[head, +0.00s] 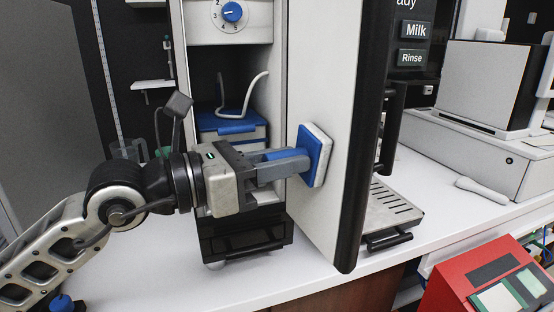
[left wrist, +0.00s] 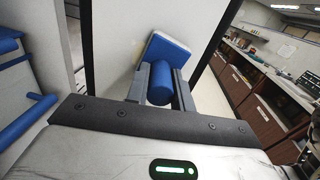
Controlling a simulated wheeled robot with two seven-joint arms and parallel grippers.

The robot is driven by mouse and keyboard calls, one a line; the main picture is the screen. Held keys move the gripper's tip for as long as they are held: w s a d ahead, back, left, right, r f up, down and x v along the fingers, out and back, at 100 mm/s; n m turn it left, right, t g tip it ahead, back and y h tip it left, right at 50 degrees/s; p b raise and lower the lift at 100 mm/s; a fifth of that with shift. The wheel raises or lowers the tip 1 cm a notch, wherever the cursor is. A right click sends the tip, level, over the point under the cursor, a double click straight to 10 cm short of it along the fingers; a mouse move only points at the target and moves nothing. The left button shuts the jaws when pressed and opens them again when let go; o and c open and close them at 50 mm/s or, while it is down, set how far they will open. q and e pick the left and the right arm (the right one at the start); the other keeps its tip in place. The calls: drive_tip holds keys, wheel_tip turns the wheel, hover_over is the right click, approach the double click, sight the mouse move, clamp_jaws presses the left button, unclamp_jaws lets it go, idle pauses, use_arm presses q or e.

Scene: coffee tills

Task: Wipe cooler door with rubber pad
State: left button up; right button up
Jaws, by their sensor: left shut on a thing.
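The rubber pad (head: 314,155) is a blue and white block with a blue round handle. My left gripper (head: 290,163) is shut on that handle; the handle between the fingers shows in the left wrist view (left wrist: 160,84). The pad's white face is turned to the cooler door (head: 318,72), a light panel with a black edge that stands open. In the left wrist view the pad (left wrist: 168,50) lies against or very close to the door (left wrist: 112,40); I cannot tell whether it touches. My right gripper is not in view.
Behind my gripper is the open compartment with a blue-lidded container (head: 230,124) and a white tube. A drip tray (head: 390,212) stands right of the door. A white till (head: 470,150) and a red card terminal (head: 490,285) are further right. The counter front (head: 330,262) is clear.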

use_arm(q)
drive_tip(key=shift+w+d, duration=0.2)
drive_tip(key=shift+d, duration=0.25)
drive_tip(key=shift+w+a+r+b, duration=0.1)
drive_tip(key=shift+w+a+b, duration=0.2)
drive_tip(key=shift+w, duration=0.2)
drive_tip(key=shift+w+a+b, duration=0.2)
drive_tip(key=shift+w+b, duration=0.05)
drive_tip(key=shift+w, duration=0.25)
drive_tip(key=shift+s+d+p, duration=0.2)
drive_tip(key=shift+s+d, duration=0.1)
drive_tip(key=shift+s, duration=0.2)
drive_tip(key=shift+s+d+p, duration=0.2)
drive_tip(key=shift+s+d, duration=0.05)
drive_tip(key=shift+s, duration=0.25)
